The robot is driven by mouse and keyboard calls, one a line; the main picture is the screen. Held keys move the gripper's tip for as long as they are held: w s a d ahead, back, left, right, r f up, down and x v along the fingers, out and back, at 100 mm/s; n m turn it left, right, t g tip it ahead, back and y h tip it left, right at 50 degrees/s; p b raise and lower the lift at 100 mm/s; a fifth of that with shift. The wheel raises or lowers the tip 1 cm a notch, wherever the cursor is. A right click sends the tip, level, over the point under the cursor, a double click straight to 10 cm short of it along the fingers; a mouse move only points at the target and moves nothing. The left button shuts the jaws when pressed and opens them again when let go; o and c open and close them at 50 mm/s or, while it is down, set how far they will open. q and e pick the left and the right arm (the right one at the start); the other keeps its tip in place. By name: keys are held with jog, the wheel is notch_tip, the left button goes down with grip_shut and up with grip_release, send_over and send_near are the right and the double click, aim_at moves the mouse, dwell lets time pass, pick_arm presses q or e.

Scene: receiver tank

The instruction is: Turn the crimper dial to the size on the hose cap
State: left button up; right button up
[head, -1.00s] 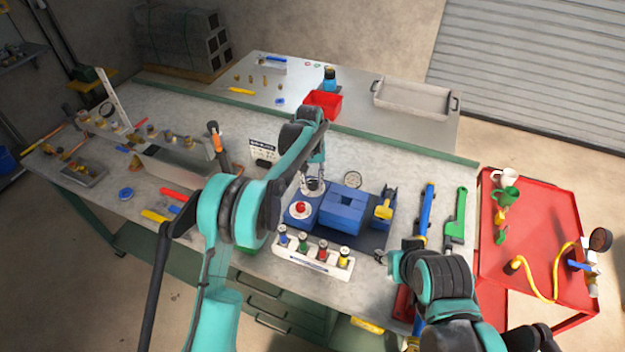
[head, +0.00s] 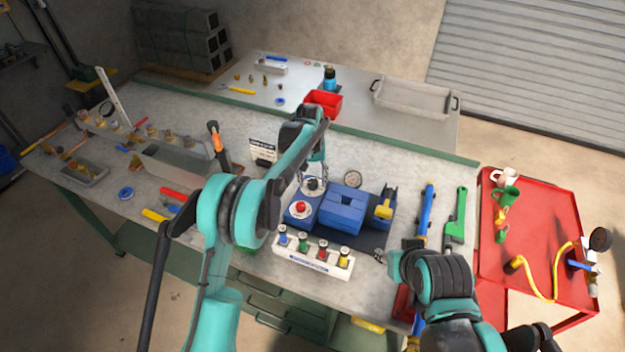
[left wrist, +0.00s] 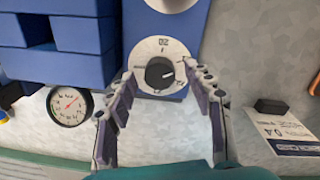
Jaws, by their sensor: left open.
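The blue crimper (head: 345,209) stands on the bench, with its dial (head: 313,186) on the left part behind a red button (head: 300,207). In the left wrist view the dial (left wrist: 160,74) is a black knob on a white disc; its white mark points right. The marking 20 appears upside down at the top. My left gripper (left wrist: 160,92) is open, with one finger on each side of the knob; contact is unclear. A white rack (head: 313,262) holds hoses with coloured caps; no cap size is legible. My right gripper (head: 380,256) shows only in part, right of the rack.
A printed card (left wrist: 285,132) stands beside the crimper, and a round gauge (left wrist: 69,105) lies behind it. Blue (head: 425,212) and green (head: 456,218) wrenches lie to the right. A red cart (head: 530,225) stands beyond the bench's right end.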

aim_at(310, 182)
pick_arm(q)
notch_tip(310, 182, up, 12)
jog(key=shift+a+f, duration=0.15)
jog(key=shift+a, duration=0.1)
dwell(0.4)
jog(key=s+a+r+t+b, duration=0.1)
jog(key=s+a+r+t, duration=0.1)
jog(key=s+a+r, duration=0.5)
jog(key=s+a+r+t+b, duration=0.15)
jog(key=s+a, duration=0.35)
jog(key=s, duration=0.5)
jog(key=s+a+f+t, duration=0.2)
jog(key=s+f, duration=0.3)
jog(key=s, duration=0.3)
jog(key=s+a+f+t, duration=0.1)
jog(key=s+a+f, duration=0.2)
jog(key=s, duration=0.6)
jog(key=shift+s+a+f+n+t, duration=0.25)
jog(key=shift+f+n+t, duration=0.15)
jog(key=shift+f, duration=0.55)
